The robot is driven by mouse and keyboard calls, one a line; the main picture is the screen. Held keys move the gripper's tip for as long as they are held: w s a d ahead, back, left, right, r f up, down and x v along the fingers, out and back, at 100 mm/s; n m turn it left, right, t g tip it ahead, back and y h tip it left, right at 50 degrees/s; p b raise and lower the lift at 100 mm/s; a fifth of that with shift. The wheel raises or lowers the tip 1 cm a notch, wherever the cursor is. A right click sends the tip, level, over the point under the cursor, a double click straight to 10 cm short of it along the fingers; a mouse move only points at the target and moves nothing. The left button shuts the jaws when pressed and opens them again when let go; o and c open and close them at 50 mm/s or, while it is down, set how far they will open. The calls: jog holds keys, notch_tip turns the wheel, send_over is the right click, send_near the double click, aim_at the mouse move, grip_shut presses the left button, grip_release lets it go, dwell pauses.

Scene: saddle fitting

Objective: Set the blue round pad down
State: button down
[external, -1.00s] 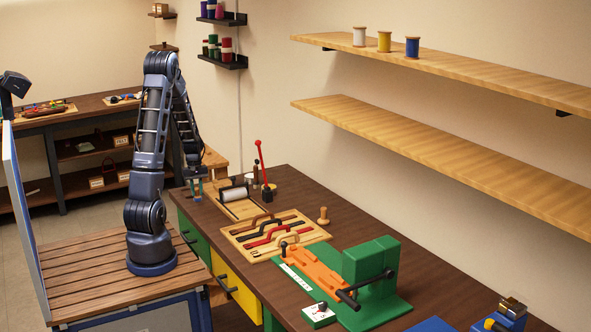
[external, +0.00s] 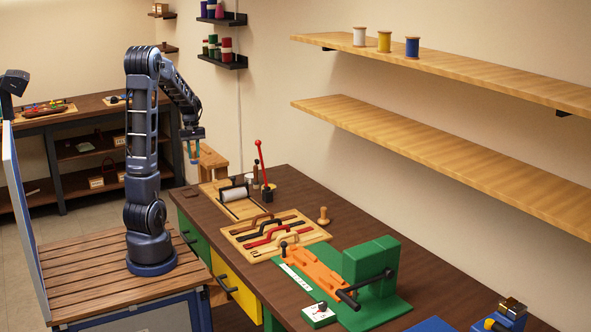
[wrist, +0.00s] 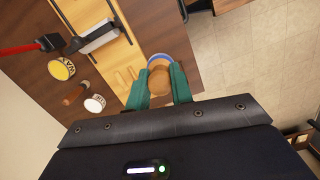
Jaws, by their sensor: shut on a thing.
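My gripper (external: 195,159) is raised above the far left end of the brown workbench (external: 330,240) in the external view. In the wrist view my gripper's green fingers (wrist: 161,88) are shut on the tan, rounded top of the blue round pad (wrist: 159,57). The pad's blue and pale rim shows just beyond the fingertips, near the bench edge in that picture. Its underside is hidden.
A wooden board with a roller (external: 235,193), a red-handled lever (external: 260,165), a board of straps (external: 275,234) and a green fixture (external: 370,265) stand along the bench. Yellow (wrist: 62,68) and white (wrist: 95,103) tins stand beside the roller board. Floor lies beyond the bench edge.

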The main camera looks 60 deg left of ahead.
jog(key=w+d+r+m, duration=0.2)
jog(key=w+d+m, duration=0.6)
jog(key=w+d, duration=1.6)
jog(key=w+d+f+m+g+y, duration=0.1)
jog(key=w+d+f+m, duration=0.35)
jog(key=d+f, duration=0.45)
jog(key=w+d+f+m, duration=0.3)
jog(key=w+d, duration=0.2)
jog(key=d, duration=0.6)
jog(key=w+d+f+m, duration=0.25)
jog(key=w+d, duration=0.25)
jog(key=d, duration=0.6)
jog(key=shift+y, duration=0.3)
jog(key=shift+f, duration=3.55)
jog(key=shift+f, duration=0.1)
